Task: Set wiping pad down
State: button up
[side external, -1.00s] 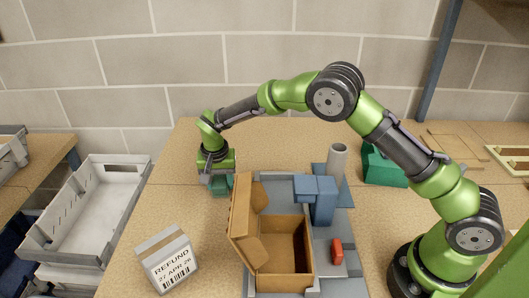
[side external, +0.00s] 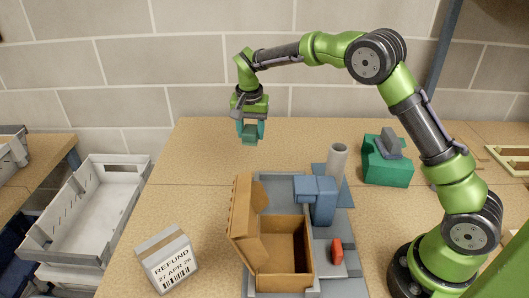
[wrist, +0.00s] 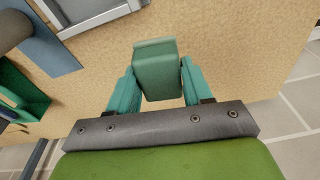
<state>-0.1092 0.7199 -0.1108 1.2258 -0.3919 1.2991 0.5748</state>
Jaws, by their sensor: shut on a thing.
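My gripper (side external: 250,132) is shut on the wiping pad (wrist: 157,68), a teal block held between its two teal fingers. In the side external view the gripper hangs in the air over the back part of the bench, behind the open cardboard box. The pad is hard to tell from the fingers there, as the colours match. In the wrist view the pad sticks out beyond the fingertips, with bare bench top around it.
An open cardboard box (side external: 288,267) stands on a grey and blue fixture with a grey upright tube (side external: 338,160). A green box (side external: 386,172) stands to the right. A refund parcel (side external: 167,262) lies front left. The bench top (side external: 190,165) at back left is clear.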

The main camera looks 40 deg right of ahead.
send_over(292, 155)
jog(key=shift+n, duration=0.6)
jog(key=f, duration=1)
jog(key=shift+s+a+f, duration=0.2)
jog(key=shift+f, duration=0.15)
jog(key=shift+f, duration=0.1)
jog(key=o, duration=1)
jog(key=shift+o, duration=0.2)
